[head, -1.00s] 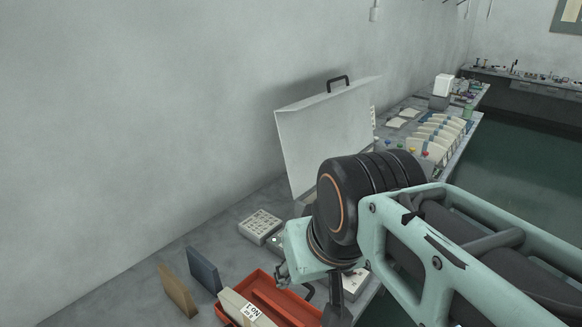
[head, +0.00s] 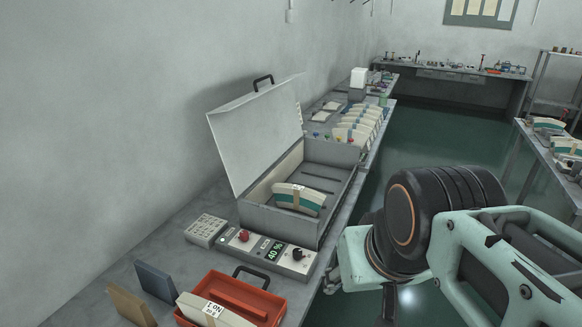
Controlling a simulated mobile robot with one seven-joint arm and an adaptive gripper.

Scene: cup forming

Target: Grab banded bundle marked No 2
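A banded bundle (head: 299,199), cream and teal with a tan band around its middle, lies inside the open grey case (head: 262,218). Its marking is too small to read. A cream block with a white label (head: 213,308) lies in the red tray (head: 262,297); the label seems to read No 1, upside down. I cannot make out a No 2 mark anywhere. My gripper (head: 358,290) is to the right of the case and tray, in front of the bench edge, apart from both. Its fingers are mostly hidden by the wrist, and I see nothing held.
The case's raised lid (head: 255,135) stands toward the wall. A control box with knobs (head: 268,253) sits before the case, beside a keypad-like block (head: 205,230). Several banded bundles (head: 362,128) stand farther along the bench. More lie on the right table (head: 548,124). Green floor is clear.

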